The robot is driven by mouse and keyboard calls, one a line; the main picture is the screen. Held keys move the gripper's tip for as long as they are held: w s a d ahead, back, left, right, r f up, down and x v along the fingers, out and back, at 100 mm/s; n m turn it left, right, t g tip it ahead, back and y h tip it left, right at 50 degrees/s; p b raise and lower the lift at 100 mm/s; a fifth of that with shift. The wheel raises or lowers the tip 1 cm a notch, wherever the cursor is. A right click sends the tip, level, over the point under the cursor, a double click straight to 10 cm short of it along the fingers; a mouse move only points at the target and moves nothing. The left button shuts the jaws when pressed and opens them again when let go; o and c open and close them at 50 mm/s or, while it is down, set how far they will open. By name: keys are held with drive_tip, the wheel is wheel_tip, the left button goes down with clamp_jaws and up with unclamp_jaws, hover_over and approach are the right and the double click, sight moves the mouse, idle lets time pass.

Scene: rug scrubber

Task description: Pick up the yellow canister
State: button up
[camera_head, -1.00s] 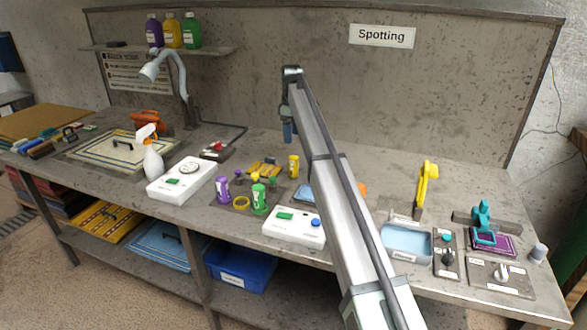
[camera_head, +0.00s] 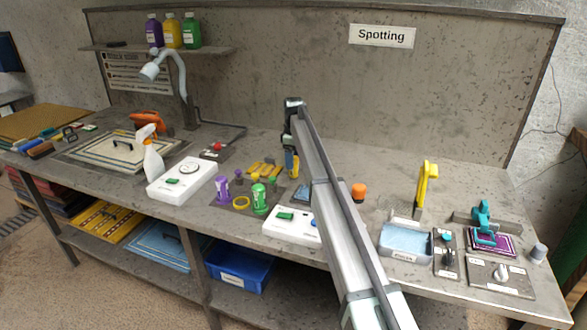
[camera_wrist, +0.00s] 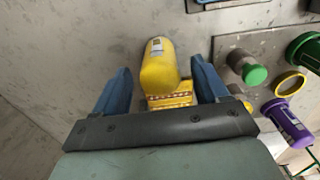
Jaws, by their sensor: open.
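The yellow canister (camera_wrist: 158,64) is between the two blue fingers of my gripper (camera_wrist: 162,72) in the wrist view, with a gap on each side. My gripper is open and points down. In the head view, the gripper (camera_head: 290,152) is at the canister (camera_head: 294,168), and its fingers and wrist hide part of the canister. Whether a finger touches it cannot be told there.
Purple (camera_head: 222,188) and green (camera_head: 259,198) canisters and a yellow ring (camera_head: 241,202) stand left of the gripper. A flat yellow item (camera_wrist: 170,96) lies beside the yellow canister. A white box (camera_head: 291,224) is in front. An orange-topped item (camera_head: 358,190) is to the right.

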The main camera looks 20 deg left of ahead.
wheel_tip(320, 180, down, 2)
drive_tip(key=shift+f, duration=0.15)
drive_tip(key=c, duration=1.2)
